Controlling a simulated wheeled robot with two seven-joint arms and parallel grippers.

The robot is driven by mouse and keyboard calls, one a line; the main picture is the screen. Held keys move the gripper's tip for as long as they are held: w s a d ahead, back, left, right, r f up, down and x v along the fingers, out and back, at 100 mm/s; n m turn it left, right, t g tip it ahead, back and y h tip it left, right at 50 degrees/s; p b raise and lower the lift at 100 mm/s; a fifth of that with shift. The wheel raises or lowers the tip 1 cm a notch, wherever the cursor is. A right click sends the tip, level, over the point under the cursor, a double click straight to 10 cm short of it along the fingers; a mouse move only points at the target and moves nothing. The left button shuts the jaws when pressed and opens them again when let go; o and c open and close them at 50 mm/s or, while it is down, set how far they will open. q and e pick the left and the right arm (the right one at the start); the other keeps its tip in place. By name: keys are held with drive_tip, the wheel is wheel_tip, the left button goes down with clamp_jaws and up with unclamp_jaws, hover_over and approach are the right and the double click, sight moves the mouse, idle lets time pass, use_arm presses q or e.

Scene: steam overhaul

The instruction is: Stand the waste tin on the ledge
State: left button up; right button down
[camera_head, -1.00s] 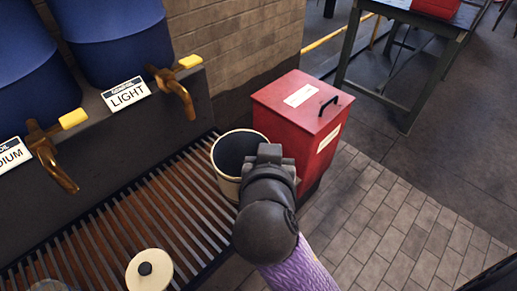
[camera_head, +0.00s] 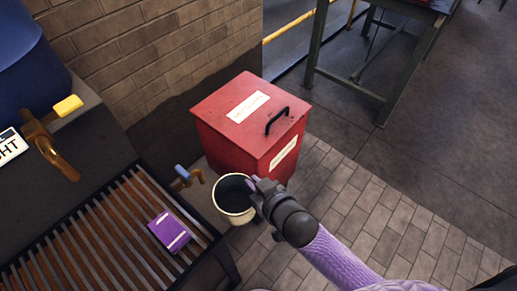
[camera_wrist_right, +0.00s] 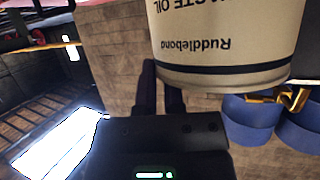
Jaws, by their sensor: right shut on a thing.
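The waste tin (camera_head: 250,217) is a cream, open-topped cylinder with a dark inside. In the head view it is beyond the right end of the slatted rack, in front of the red bin. My right gripper (camera_head: 264,190) is shut on its right side. In the right wrist view the tin (camera_wrist_right: 230,45) fills the top, with its "WASTE OIL" lettering upside down, and the dark fingers (camera_wrist_right: 162,88) reach up to it. I cannot tell whether its base touches anything. No surface is clearly identifiable as the ledge. My left gripper is not in view.
The red lidded bin (camera_head: 225,140) stands close behind the tin. The slatted rack (camera_head: 95,250) carries a purple box (camera_head: 170,231). A blue-handled tap (camera_head: 186,177) is just left of the tin. Paved floor (camera_head: 350,205) is open at right.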

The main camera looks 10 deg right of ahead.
drive_tip(key=s+d+f, duration=0.2)
drive_tip(key=d+f, duration=0.2)
drive_tip(key=w+a+f+b, duration=0.2)
drive_tip(key=f+b, duration=0.7)
drive_tip(key=b, duration=0.1)
drive_tip(key=w+a+f+b, duration=0.1)
drive_tip(key=w+f+b, duration=0.1)
drive_tip(key=f+b, duration=0.75)
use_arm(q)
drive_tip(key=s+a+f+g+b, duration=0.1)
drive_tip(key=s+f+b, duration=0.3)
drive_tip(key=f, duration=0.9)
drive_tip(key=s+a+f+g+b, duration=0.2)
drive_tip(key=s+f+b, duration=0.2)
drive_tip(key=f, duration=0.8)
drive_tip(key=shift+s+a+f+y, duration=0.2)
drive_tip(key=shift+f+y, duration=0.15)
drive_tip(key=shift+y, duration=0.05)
use_arm(e)
drive_tip(key=w+a, duration=0.9)
drive_tip(key=w, duration=0.3)
drive_tip(key=shift+f+y, duration=0.3)
drive_tip(key=shift+f, duration=0.1)
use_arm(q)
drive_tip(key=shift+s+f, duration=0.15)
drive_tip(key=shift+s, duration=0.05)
use_arm(e)
drive_tip(key=shift+f, duration=0.25)
